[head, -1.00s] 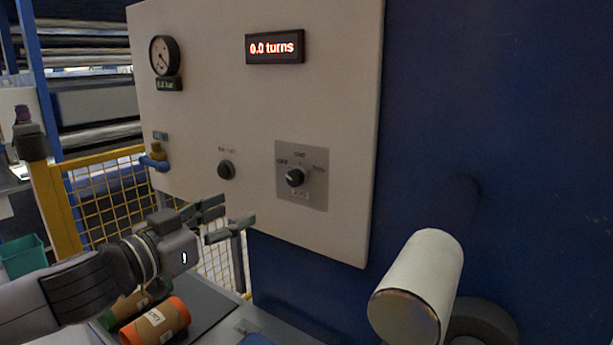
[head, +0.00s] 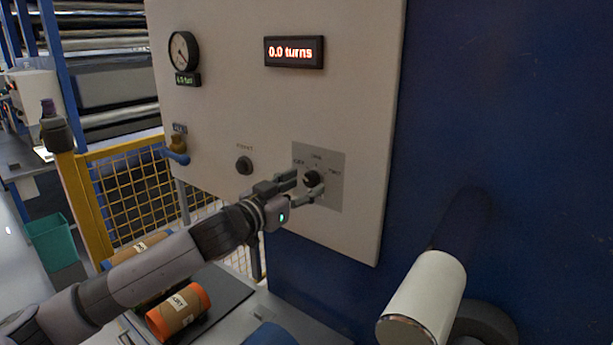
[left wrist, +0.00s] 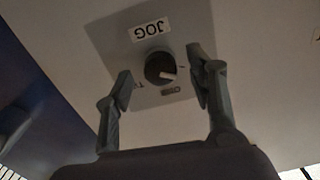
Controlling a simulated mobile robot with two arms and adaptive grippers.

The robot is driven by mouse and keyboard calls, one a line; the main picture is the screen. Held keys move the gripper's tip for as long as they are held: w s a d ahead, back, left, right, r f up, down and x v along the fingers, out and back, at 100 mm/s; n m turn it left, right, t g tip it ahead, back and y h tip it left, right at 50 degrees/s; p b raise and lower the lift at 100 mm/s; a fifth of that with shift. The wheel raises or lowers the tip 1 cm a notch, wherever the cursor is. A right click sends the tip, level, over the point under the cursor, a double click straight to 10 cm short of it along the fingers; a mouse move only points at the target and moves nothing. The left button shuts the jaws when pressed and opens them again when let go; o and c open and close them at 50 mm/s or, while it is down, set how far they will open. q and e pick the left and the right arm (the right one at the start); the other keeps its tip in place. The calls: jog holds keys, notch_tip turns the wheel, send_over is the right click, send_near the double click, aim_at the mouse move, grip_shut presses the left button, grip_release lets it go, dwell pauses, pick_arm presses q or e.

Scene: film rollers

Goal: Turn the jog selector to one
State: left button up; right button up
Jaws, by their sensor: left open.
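The jog selector is a round black knob (head: 312,178) on a grey square plate (head: 333,200) on the pale panel. In the left wrist view the knob (left wrist: 157,65) shows a white pointer mark aimed to the picture's right and slightly down. The JOG label (left wrist: 150,30) appears upside down above it. My left gripper (head: 306,189) is open at the plate, with its fingertips near the knob. In the left wrist view the gripper's fingers (left wrist: 160,76) stand on either side of the knob, with gaps visible. My right gripper is out of view.
A round black button (head: 244,165) sits left of the selector. The display (head: 294,51) reads 0.0 turns. A gauge (head: 184,50) and a blue-handled valve (head: 177,152) are farther left. A white roller (head: 425,298) juts out at lower right. Orange rolls (head: 178,311) lie below my arm.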

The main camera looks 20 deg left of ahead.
pick_arm(q)
jog(key=shift+x, duration=0.85)
jog(key=shift+w, duration=0.15)
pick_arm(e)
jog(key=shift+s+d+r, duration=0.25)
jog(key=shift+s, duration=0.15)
pick_arm(q)
jog(key=c, duration=1.1)
jog(key=shift+c, duration=0.2)
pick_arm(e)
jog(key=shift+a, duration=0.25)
